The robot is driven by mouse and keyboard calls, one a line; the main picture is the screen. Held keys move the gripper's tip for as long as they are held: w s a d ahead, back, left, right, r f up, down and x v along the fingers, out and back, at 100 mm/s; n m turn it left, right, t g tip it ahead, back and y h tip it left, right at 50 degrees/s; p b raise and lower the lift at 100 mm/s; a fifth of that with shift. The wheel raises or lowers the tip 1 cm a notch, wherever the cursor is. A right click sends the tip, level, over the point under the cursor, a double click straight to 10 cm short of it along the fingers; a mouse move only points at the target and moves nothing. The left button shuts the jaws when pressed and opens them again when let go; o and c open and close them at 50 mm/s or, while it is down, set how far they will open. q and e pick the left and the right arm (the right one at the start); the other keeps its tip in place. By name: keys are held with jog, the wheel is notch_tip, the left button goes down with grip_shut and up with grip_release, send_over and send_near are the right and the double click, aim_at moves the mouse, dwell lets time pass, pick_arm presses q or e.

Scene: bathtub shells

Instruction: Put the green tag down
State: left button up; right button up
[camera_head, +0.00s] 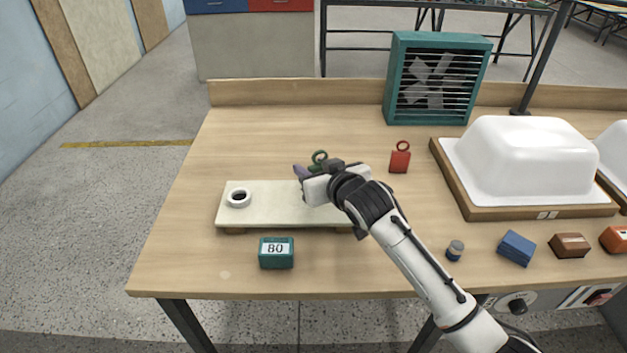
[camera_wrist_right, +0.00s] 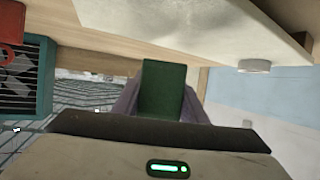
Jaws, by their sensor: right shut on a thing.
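The green tag (camera_head: 316,163) has a ring at its top and shows just beyond my right gripper in the head view. My right gripper (camera_head: 303,172) is shut on it, over the far side of a pale raised board (camera_head: 270,217). In the right wrist view the green tag (camera_wrist_right: 162,90) stands between the two purple fingers. In the head view most of the tag is hidden by the gripper, and I cannot tell whether it touches the table. My left gripper is not in view.
A white ring (camera_head: 239,197) sits on the board's left end. A teal block marked 80 (camera_head: 276,253) is in front. A red tag (camera_head: 400,158) stands to the right, near a teal fan (camera_head: 437,78) and a white tub shell (camera_head: 522,158). The table's back left is clear.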

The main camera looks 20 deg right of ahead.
jog(key=shift+f, duration=1.6)
jog(key=shift+f, duration=0.15)
jog(key=o, duration=1)
jog(key=shift+s+r, duration=0.2)
jog(key=shift+r, duration=0.05)
jog(key=v, duration=1.1)
jog(key=shift+s+r+p, duration=0.1)
jog(key=shift+s+p, duration=0.2)
jog(key=shift+p, duration=0.05)
